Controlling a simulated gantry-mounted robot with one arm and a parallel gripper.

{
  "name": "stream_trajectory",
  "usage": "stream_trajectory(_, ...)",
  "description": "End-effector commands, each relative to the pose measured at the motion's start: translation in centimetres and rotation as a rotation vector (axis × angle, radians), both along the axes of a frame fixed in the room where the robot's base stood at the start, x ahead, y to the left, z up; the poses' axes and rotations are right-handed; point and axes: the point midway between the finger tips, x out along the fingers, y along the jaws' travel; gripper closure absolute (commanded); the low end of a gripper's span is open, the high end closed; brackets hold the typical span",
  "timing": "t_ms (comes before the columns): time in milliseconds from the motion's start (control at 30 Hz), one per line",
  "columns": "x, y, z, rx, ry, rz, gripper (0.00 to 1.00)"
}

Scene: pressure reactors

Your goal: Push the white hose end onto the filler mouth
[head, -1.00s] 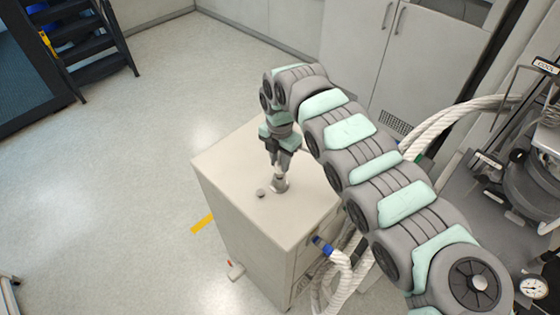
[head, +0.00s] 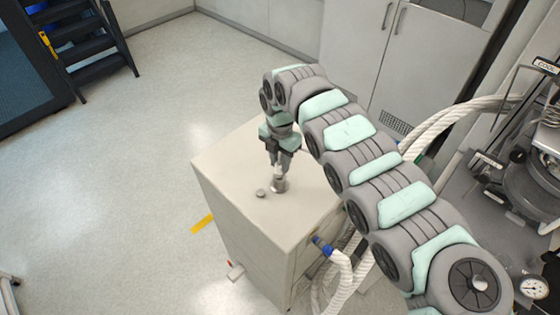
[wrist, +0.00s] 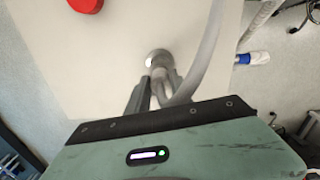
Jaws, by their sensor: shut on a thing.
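My gripper (head: 279,164) points down over the top of a beige cabinet (head: 230,170). Its two fingers are shut on a pale hose end, seen between them in the wrist view (wrist: 163,78). The hose (wrist: 208,48) arches away toward the top right there. The fingers hide part of the joint, so I cannot tell how far the end sits on the mouth.
A red round thing (wrist: 86,4) shows at the wrist view's top edge. A blue-collared hose (head: 323,246) meets the cabinet's side.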

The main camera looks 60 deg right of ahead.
Motion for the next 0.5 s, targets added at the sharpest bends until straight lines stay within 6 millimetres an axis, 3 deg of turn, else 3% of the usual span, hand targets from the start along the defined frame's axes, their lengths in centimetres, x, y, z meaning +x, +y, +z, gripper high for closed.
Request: stream_trajectory(500,0.02,-0.01,-1.09,-0.001,0.0,0.0,1.0)
